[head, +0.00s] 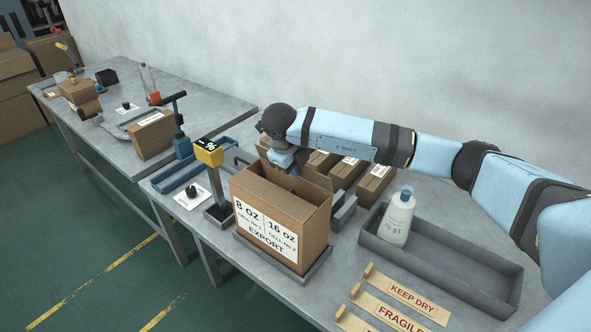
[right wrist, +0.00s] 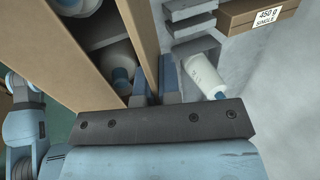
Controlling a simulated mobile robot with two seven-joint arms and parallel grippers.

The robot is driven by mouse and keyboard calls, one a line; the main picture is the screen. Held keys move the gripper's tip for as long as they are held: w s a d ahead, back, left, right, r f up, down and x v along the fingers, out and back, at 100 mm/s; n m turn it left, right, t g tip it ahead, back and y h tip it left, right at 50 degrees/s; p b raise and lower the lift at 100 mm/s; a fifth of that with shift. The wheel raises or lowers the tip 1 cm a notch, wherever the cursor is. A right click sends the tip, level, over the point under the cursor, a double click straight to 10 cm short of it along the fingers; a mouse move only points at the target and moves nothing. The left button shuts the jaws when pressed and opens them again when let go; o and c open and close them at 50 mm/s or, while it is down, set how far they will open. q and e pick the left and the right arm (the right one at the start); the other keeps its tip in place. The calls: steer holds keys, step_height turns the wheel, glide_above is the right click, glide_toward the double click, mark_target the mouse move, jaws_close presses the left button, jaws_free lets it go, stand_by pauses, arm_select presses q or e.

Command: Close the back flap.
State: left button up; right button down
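The open cardboard box (head: 310,226), labelled 8 OZ, 16 OZ and EXPORT, stands upright on the table. Its back flap (head: 262,155) stands up at the far side, partly hidden by my right gripper (head: 283,161). In the right wrist view, a cardboard panel (right wrist: 140,35), which looks like this flap, runs down between the two fingers of my right gripper (right wrist: 156,85). I cannot tell whether they press on it. Bottles (right wrist: 122,58) show inside the box on the left of the panel. My left gripper is not in view.
A grey tray (head: 449,265) with a white bottle (head: 396,217) lies to the right. Flat brown cartons (head: 374,184) lie behind the box. A yellow-headed device (head: 208,152) stands close on the left. Label strips (head: 405,295) lie in front.

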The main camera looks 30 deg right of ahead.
steer(key=shift+a, duration=0.1)
stand_by(0.3)
steer(key=c, duration=1.3)
jaws_free()
steer(key=shift+r, duration=0.1)
steer(key=shift+a+b+v, duration=0.15)
steer(key=shift+b+v, duration=0.2)
steer(key=shift+v, duration=3.05)
steer(key=shift+a+b+v, duration=0.15)
steer(key=shift+b+v, duration=0.2)
steer(key=shift+v, duration=3.05)
steer(key=shift+s, duration=0.15)
